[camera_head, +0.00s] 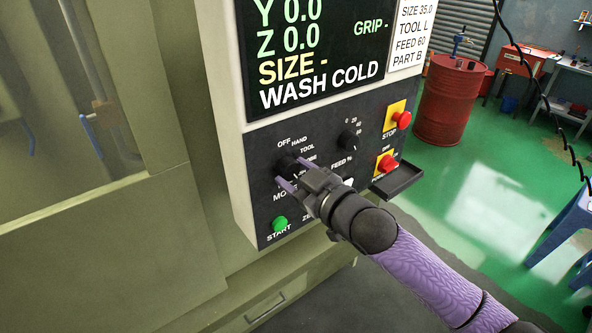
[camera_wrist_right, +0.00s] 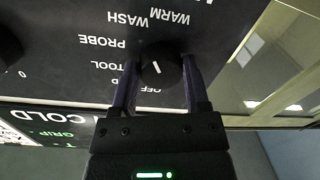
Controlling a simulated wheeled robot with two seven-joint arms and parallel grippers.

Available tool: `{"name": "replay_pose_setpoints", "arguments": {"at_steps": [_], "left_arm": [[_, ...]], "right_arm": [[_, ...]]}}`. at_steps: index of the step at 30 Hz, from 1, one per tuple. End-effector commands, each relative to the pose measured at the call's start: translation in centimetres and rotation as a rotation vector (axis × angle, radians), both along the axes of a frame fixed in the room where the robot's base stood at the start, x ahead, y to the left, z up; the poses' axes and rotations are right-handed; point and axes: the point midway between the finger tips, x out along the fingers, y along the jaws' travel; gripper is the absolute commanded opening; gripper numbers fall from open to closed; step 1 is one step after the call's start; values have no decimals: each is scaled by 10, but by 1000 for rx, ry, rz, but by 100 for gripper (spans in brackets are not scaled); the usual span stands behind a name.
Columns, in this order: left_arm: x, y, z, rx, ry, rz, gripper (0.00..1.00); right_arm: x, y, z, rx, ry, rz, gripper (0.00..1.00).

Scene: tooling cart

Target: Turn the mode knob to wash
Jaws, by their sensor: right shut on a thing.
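The mode knob (camera_head: 286,163) is a round black dial on the dark control panel (camera_head: 258,205). My right gripper (camera_head: 292,174) is shut on it, one purple finger on each side. In the right wrist view the knob (camera_wrist_right: 160,64) sits between the fingertips, with a short white pointer line on its face. The labels OFF, TOOL, PROBE, WASH and WARM show around it there. The line slants toward the WASH side, but its exact setting is hard to tell. The screen (camera_head: 310,50) reads "WASH COLD". My left gripper is not in view.
A feed knob (camera_head: 348,140) is to the right. Red stop (camera_head: 403,118) and lower red (camera_head: 387,162) buttons sit on yellow plates. The green start button (camera_head: 280,223) is below my gripper. A small black tray (camera_head: 398,183) juts out at right. A red drum (camera_head: 450,100) stands behind.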

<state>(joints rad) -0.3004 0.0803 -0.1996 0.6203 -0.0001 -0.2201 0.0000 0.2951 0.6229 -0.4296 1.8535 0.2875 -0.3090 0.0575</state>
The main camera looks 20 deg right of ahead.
Motion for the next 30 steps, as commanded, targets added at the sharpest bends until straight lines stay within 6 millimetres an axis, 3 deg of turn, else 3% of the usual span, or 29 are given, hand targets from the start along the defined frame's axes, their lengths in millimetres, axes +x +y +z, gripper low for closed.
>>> {"name": "replay_pose_setpoints", "arguments": {"at_steps": [21,22,27,30], "left_arm": [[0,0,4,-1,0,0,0],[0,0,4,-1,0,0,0],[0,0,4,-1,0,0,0],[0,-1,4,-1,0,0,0]], "right_arm": [[0,0,1,-79,-31,1,0],[0,0,1,-79,-31,1,61],[0,0,1,-80,-30,1,94],[0,0,1,-79,-30,1,94]]}}
